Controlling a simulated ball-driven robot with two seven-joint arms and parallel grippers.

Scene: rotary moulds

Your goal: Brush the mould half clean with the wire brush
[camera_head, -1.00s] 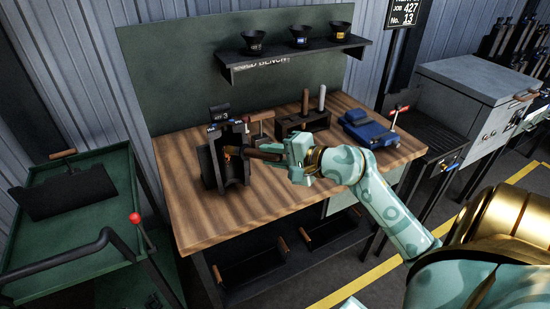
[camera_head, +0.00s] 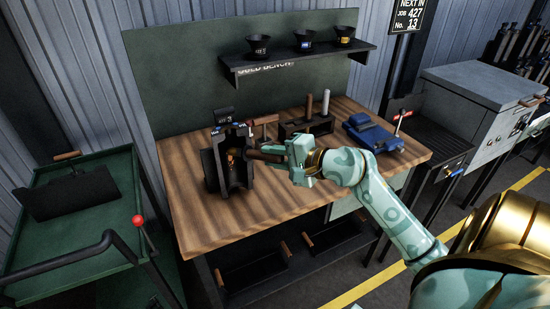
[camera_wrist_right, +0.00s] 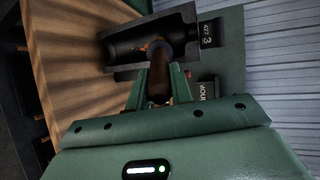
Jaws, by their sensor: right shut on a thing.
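The dark mould half (camera_head: 233,172) stands upright on the wooden bench, its hollow facing out. It also shows in the right wrist view (camera_wrist_right: 125,47), with orange-brown patches inside the hollow. My right gripper (camera_head: 292,157) is shut on the wire brush (camera_head: 266,154), whose brown handle (camera_wrist_right: 159,85) lies between the fingers in the right wrist view. The brush's head end reaches into the mould's hollow. Whether its bristles touch the surface I cannot tell. My left gripper is not in view.
A blue vise (camera_head: 372,134) sits on the bench's right, and a dark holder (camera_head: 305,126) with upright handles stands behind my gripper. A shelf (camera_head: 300,60) with black cups hangs above. A green cart (camera_head: 85,210) stands left. The bench's front left is bare.

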